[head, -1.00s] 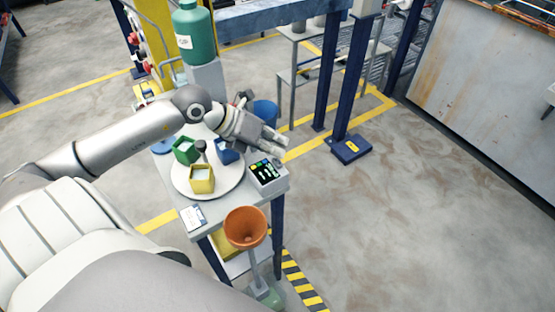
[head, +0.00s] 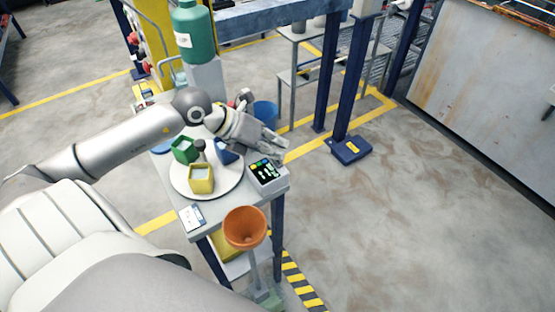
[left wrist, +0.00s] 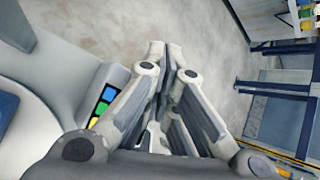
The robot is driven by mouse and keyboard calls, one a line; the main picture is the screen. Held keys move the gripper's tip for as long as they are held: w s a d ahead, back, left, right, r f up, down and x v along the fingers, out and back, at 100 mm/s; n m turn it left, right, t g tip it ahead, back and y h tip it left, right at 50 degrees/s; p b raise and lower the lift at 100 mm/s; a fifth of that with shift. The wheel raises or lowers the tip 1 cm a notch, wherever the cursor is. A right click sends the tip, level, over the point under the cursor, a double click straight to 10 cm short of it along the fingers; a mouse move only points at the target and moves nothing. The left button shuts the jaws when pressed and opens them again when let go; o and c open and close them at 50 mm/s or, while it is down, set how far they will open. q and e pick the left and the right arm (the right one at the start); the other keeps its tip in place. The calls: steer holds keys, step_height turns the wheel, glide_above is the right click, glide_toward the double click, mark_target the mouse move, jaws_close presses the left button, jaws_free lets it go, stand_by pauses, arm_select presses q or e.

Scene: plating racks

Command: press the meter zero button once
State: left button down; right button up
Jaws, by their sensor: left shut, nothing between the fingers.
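The meter (head: 268,180) is a small light-grey box with a dark panel and coloured buttons, at the right edge of the small table. In the left wrist view the meter (left wrist: 117,75) shows blue, green and yellow buttons left of my fingers. Which button is the zero button cannot be read. My left gripper (head: 284,147) is shut and empty, its tips just beyond the meter's far edge and seemingly above it. Its closed fingers also show in the left wrist view (left wrist: 166,46). My right gripper is out of view.
A round white turntable (head: 229,184) beside the meter holds a green, a yellow (head: 201,180) and a blue container. A white card (head: 192,217) lies at the front left corner.

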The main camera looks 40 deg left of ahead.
arm_select(q)
steer(key=shift+f+b, duration=0.3)
steer(key=shift+f, duration=0.15)
steer(key=shift+r, duration=0.1)
stand_by(0.5)
steer(key=shift+r+p, duration=0.65)
steer(key=shift+r, duration=0.25)
steer(key=shift+r+p, duration=1.65)
steer(key=shift+r, duration=0.85)
